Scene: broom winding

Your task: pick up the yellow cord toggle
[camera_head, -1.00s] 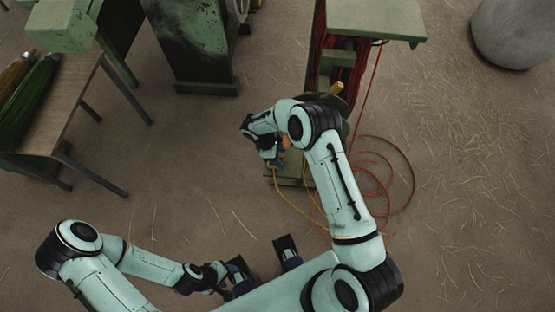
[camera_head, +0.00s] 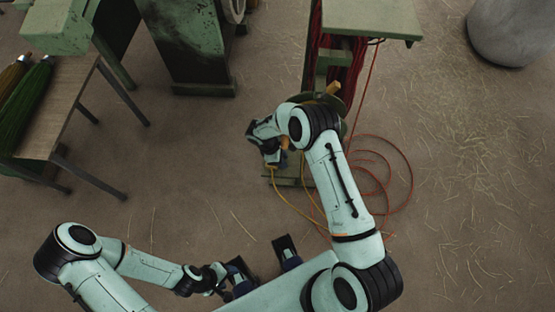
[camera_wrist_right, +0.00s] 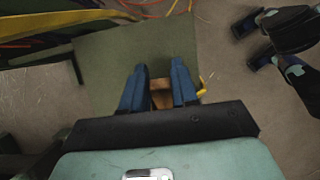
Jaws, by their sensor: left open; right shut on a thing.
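My right gripper (camera_head: 275,158) is near the green stand, low in front of it. In the right wrist view its blue fingers (camera_wrist_right: 159,92) are shut on a small orange-brown piece, which I take for the cord toggle (camera_wrist_right: 161,98). The fingers hide part of it, and a bit of yellow (camera_wrist_right: 203,88) shows beside the right finger. In the head view the yellow cord (camera_head: 290,200) runs down from by this gripper and curves right across the floor. My left gripper (camera_head: 264,265) is open and empty, low in the head view, apart from the cord.
The green stand (camera_head: 370,22) holds red cords, and a red cord (camera_head: 408,180) lies in loops on the floor. A bench (camera_head: 75,90) with brooms (camera_head: 25,92) stands at the left. A grey bin (camera_head: 508,35) is at top right. Straw litters the open floor.

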